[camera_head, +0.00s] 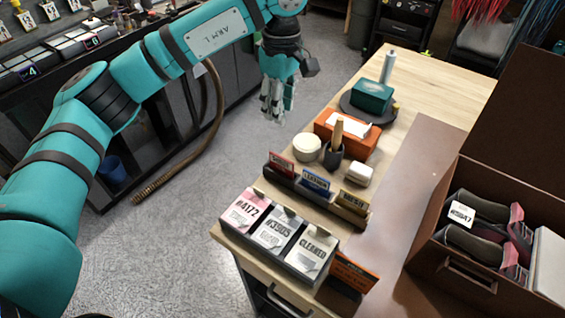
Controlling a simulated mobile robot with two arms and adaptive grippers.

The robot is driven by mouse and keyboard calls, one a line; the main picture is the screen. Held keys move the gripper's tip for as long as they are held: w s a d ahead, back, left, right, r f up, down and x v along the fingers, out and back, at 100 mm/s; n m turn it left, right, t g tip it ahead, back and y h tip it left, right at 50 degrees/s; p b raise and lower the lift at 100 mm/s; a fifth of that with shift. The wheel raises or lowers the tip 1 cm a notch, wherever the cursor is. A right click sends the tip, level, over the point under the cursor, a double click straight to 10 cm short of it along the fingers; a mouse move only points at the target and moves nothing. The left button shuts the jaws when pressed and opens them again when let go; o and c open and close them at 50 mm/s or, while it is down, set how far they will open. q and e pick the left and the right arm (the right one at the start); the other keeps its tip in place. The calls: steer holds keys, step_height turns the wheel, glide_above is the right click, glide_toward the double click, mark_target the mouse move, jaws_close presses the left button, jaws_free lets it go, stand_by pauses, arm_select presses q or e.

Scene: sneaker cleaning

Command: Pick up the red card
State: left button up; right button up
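The red card (281,163) stands upright at the left end of a row of cards in a dark holder (318,198) on the wooden workbench. A blue card (316,180) and a yellow card (354,200) stand to its right in the same row. My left gripper (273,116) hangs fingers-down beyond the red card, over the floor just left of the bench, apart from everything. Nothing shows in its fingers; they are too small and overlapping to tell how far apart they are. My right gripper is not in view.
In front of the holder stand tags in a dark rack (280,235). Behind it are a round white tub (307,147), a dark cup with a brush (335,152), a white block (359,174) and an orange tissue box (350,138). A brown box (470,262) with shoes stands right.

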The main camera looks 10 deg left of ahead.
arm_select(q)
steer(key=p, duration=0.3)
glide_above(282, 160)
step_height(282, 160, down, 10)
steer(key=f, duration=0.1)
step_height(282, 160, down, 4)
steer(key=p, duration=0.3)
steer(key=shift+w+a+f, duration=0.1)
steer(key=shift+w+f, duration=0.05)
steer(key=shift+f, duration=0.25)
steer(key=shift+c, duration=0.4)
jaws_close()
